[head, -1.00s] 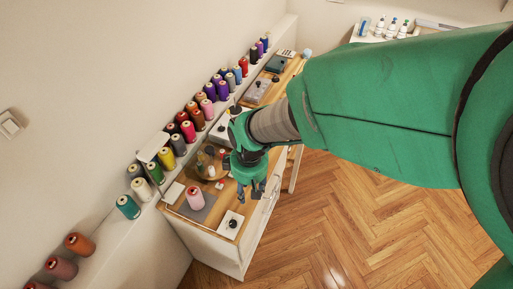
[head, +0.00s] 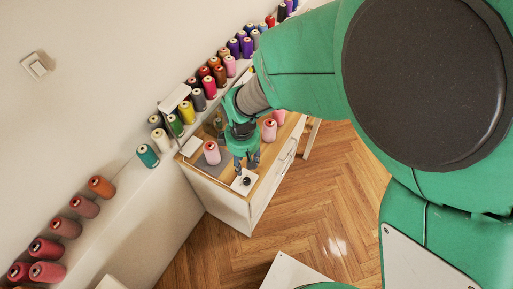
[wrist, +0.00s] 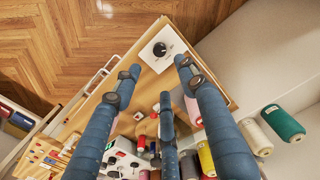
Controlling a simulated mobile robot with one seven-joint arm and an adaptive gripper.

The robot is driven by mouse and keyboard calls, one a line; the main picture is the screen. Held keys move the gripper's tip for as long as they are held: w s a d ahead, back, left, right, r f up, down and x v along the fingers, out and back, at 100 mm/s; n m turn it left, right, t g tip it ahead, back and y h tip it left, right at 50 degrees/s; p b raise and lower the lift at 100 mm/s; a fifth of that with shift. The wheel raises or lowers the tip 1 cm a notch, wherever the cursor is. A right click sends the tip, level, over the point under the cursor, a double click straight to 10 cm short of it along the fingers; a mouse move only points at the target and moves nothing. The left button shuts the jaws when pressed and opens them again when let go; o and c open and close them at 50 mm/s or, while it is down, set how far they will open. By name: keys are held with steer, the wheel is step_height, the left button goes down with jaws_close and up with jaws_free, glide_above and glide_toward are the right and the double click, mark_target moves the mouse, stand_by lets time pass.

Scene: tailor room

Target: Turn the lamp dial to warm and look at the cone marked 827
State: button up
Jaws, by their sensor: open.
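The dial is a black knob (head: 247,181) on a white plate at the near corner of the wooden cabinet top (head: 228,183). In the wrist view the dial knob (wrist: 160,49) is at the top centre, with marks around it too small to read. My gripper (head: 246,164) is just above and behind the plate in the head view. Its blue fingers (wrist: 158,76) are spread open and empty, apart from the knob. A pink thread cone (head: 212,154) stands upright on a grey mat left of my gripper. I cannot read 827 on any cone.
Rows of coloured cones line the wall ledge (head: 128,179), including a teal cone (head: 148,156) beside the cabinet. Two more pink cones, one nearer (head: 269,131), stand behind my gripper. The wooden floor (head: 325,190) right of the cabinet is clear.

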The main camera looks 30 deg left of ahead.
mark_target(247, 180)
step_height(247, 180, down, 13)
steer(key=shift+f+b, duration=0.1)
steer(key=shift+b, duration=0.95)
steer(key=shift+c, duration=0.5)
jaws_close()
